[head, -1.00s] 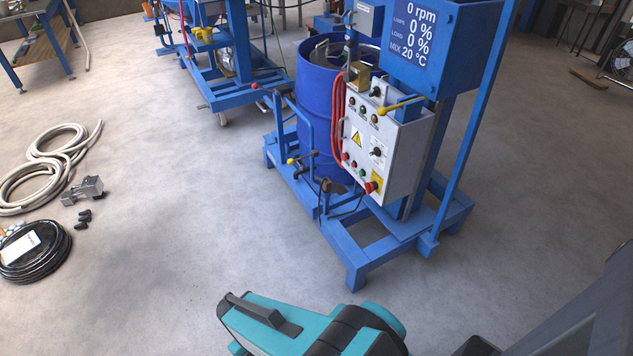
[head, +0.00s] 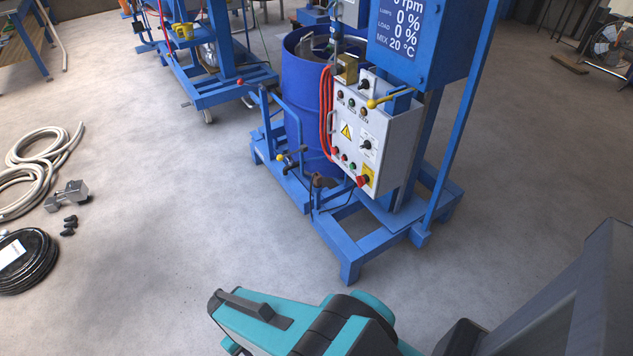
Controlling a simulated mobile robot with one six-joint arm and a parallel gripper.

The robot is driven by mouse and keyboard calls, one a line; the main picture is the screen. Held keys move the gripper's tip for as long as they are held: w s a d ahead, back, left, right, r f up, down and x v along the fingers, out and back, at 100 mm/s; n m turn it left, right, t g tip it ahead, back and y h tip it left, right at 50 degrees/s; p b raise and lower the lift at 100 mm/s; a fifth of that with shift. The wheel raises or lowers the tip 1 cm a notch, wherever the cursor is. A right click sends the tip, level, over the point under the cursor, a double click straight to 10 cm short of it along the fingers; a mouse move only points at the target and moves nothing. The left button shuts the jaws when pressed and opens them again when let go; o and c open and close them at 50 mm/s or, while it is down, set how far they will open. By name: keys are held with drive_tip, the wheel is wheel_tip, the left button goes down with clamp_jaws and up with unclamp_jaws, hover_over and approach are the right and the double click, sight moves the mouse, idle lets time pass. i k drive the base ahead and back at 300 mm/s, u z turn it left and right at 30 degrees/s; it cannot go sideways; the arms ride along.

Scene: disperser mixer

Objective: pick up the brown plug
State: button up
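A small brown piece (head: 320,181), which may be the brown plug, shows low on the blue mixer frame, in front of the blue drum (head: 301,100) and right of the yellow-knobbed valve. It is too small to tell its exact shape or what it is fixed to. My teal arm (head: 262,312) reaches in from the bottom of the head view, well short of the mixer. My gripper's fingers cannot be made out in this view.
The mixer's white control box (head: 372,140) and its blue base frame (head: 345,248) stand ahead. A cream hose (head: 38,165), a metal part (head: 68,195) and a black coil (head: 28,262) lie on the left floor. The floor between is clear.

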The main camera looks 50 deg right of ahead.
sight(318, 181)
drive_tip(key=z, duration=0.2)
drive_tip(key=k, duration=0.25)
drive_tip(key=u, duration=3.6)
drive_tip(key=k, duration=0.7)
drive_tip(key=z, duration=0.1)
